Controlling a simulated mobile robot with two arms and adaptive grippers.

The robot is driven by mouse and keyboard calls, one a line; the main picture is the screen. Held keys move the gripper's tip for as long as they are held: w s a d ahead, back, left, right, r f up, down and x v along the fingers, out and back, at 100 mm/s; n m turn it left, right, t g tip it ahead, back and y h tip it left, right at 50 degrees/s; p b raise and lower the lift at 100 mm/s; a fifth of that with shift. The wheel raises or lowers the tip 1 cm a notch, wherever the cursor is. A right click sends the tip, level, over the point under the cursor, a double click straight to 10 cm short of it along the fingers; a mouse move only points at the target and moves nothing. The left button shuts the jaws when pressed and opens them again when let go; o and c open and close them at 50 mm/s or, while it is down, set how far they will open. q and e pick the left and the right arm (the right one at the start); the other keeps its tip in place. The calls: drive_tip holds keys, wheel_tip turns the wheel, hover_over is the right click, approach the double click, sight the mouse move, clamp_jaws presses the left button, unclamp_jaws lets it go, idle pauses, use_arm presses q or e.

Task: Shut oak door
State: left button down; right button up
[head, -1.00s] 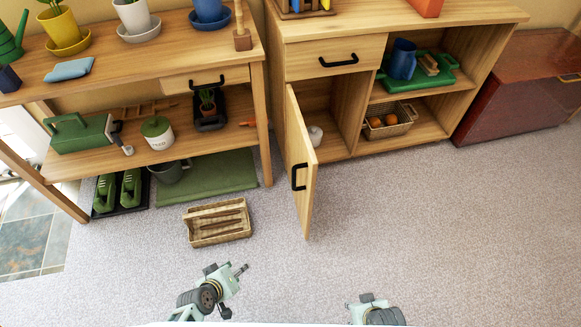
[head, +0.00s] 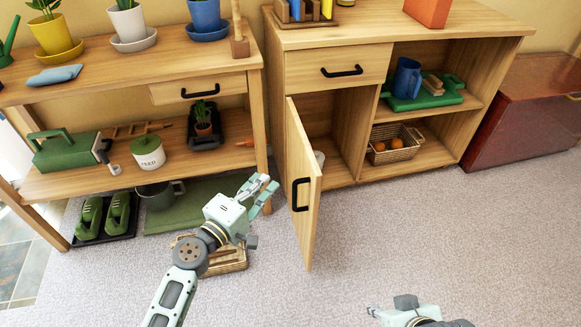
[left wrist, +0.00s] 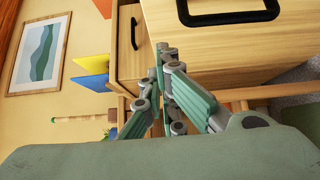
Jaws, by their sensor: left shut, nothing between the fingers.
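The oak door (head: 304,225) hangs ajar at the lower left of the wooden cabinet (head: 440,38), swung out toward me. Its black upright handle (head: 301,194) faces left. In the left wrist view, turned sideways, the door (left wrist: 225,58) and its large black handle (left wrist: 228,12) fill the upper right. My left gripper (head: 264,184) is shut and empty, left of the door in the head view. Its fingers (left wrist: 167,55) also show in the wrist view; no contact with the door is clear.
A wooden bench (head: 110,84) with pots and tools stands left of the cabinet. A closed drawer (head: 337,66) is above the door. Carpet right of the door is clear.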

sight(293, 192)
use_arm(q)
drive_tip(key=w+d, duration=0.6)
drive_tip(key=d, duration=0.1)
drive_tip(key=shift+w, duration=0.15)
drive_tip(key=shift+d, duration=0.1)
